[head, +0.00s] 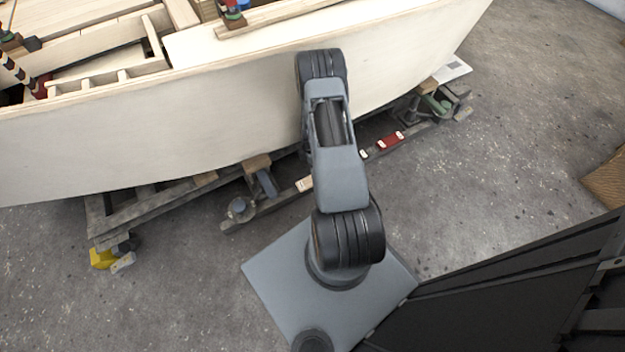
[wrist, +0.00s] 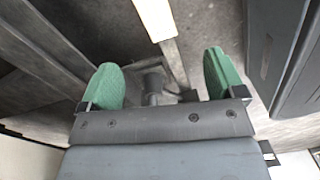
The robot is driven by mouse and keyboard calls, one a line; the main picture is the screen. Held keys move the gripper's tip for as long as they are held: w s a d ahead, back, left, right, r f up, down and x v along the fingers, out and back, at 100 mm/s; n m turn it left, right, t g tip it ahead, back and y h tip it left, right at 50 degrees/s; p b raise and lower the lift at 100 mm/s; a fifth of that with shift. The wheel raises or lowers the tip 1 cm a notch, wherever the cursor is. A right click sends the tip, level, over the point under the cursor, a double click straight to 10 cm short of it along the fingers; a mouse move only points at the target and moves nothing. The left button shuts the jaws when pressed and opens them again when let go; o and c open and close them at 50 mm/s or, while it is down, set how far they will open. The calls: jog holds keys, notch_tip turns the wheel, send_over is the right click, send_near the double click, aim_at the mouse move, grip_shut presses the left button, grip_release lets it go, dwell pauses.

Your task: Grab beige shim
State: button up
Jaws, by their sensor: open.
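A pale beige strip (wrist: 155,18), which looks like the shim, lies at the top middle of the wrist view and is cut off by the frame edge. It is on a dark rail above the floor. My gripper (wrist: 160,83) is open, with its two green fingertips wide apart and nothing between them. The strip is beyond the fingertips, apart from both. In the head view a small beige piece (head: 305,184) shows on the cradle rail left of my arm; I cannot tell if it is the same piece. My arm hides the gripper there.
The pale plywood hull (head: 200,125) rises over the dark cradle (head: 150,207). A red block (head: 390,140) lies on the rail right of my arm. A yellow foot (head: 103,258) is at the lower left. Open concrete floor (head: 500,180) lies to the right.

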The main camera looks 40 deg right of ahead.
jog(key=f+b, duration=0.1)
jog(key=f, duration=0.2)
jog(key=f+n+b, duration=0.1)
jog(key=f, duration=0.2)
jog(key=f+n+b, duration=0.1)
jog(key=f, duration=0.3)
jog(key=shift+w+d+f, duration=0.1)
jog(key=shift+w+d, duration=0.15)
jog(key=shift+d, duration=0.15)
jog(key=shift+f+b, duration=1.45)
jog(key=shift+f, duration=1.2)
jog(key=shift+c, duration=0.4)
jog(key=shift+r, duration=0.1)
jog(key=c, duration=0.9)
jog(key=shift+c, duration=0.2)
